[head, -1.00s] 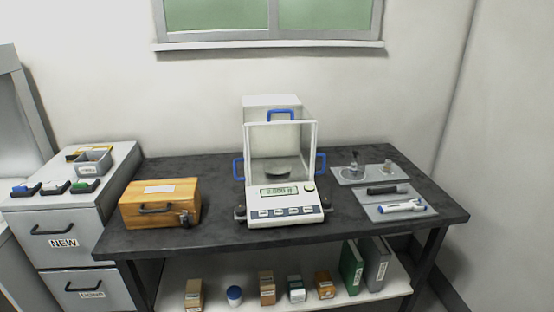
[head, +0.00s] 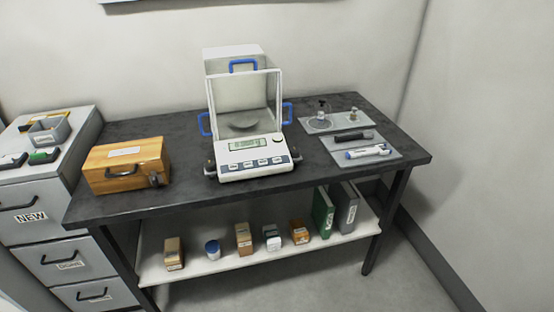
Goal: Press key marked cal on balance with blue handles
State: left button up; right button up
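The balance with blue handles (head: 254,171) stands on the dark table, a little left of the middle of the head view. It has a glass draft shield with blue handles at its left, right and top, and a round pan (head: 243,125) inside. Its front panel carries a small display (head: 247,144) and a row of dark keys (head: 254,164). The key labels are too small to read, so I cannot tell which one is marked cal. Neither of my grippers shows in the view.
The dark table (head: 190,196) holds a wooden box (head: 127,166) at left and grey trays (head: 352,158) with tools at right. A drawer cabinet (head: 48,222) stands at the left. A lower shelf (head: 205,266) holds small boxes and binders. Floor shows in front of the table.

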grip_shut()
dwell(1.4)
